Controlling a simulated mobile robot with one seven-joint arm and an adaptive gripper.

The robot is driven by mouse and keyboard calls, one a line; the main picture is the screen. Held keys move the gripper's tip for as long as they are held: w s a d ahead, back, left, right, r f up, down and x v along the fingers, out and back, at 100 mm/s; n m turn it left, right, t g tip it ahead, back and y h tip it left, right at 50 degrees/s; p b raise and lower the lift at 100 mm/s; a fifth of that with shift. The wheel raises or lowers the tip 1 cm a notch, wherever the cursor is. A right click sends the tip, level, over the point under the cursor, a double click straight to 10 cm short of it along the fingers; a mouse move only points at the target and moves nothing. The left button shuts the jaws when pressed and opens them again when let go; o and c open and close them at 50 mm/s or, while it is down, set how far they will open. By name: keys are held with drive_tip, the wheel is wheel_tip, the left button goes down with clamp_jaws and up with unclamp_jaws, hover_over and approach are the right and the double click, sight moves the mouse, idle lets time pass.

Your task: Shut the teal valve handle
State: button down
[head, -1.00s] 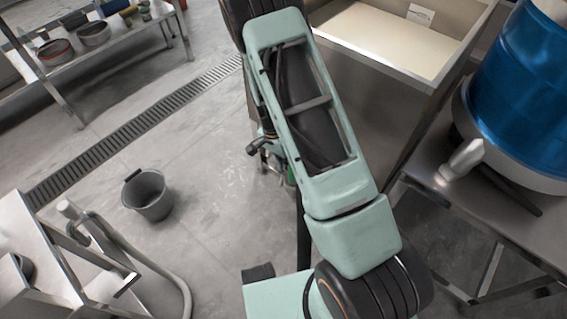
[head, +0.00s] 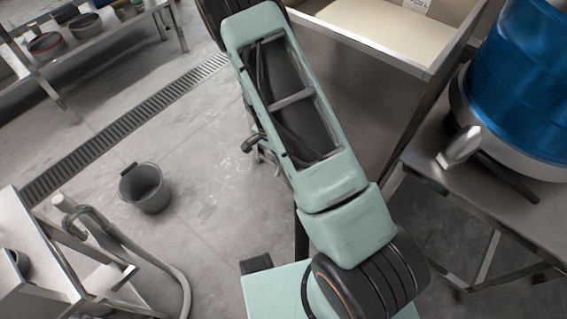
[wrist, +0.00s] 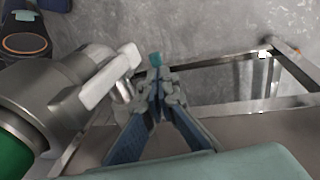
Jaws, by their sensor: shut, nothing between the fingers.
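A small teal piece (wrist: 156,60), which looks like the valve handle, shows in the wrist view just beyond my fingertips. It is small and partly hidden, so I cannot tell its angle or whether my fingers touch it. My gripper (wrist: 161,88) has its fingertips together with nothing between them. Its blue finger pads slope up from the bottom of the wrist view. In the head view my arm hides my gripper, and I make out no teal handle there.
A steel fitting (wrist: 50,100) with a pale lever (wrist: 110,77) and a green cylinder (wrist: 14,158) crowd the left of the wrist view. In the head view, a blue tank (head: 525,85) stands on the right, and a grey bucket (head: 145,187) stands on open floor.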

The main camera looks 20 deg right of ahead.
drive_tip(key=shift+s+a+f+t+h, duration=0.1)
drive_tip(key=shift+f+t+h, duration=0.2)
drive_tip(key=shift+f+b, duration=0.15)
drive_tip(key=shift+b, duration=0.15)
drive_tip(key=shift+s+a+f+b, duration=0.15)
drive_tip(key=shift+f+b, duration=0.4)
drive_tip(key=shift+f, duration=0.75)
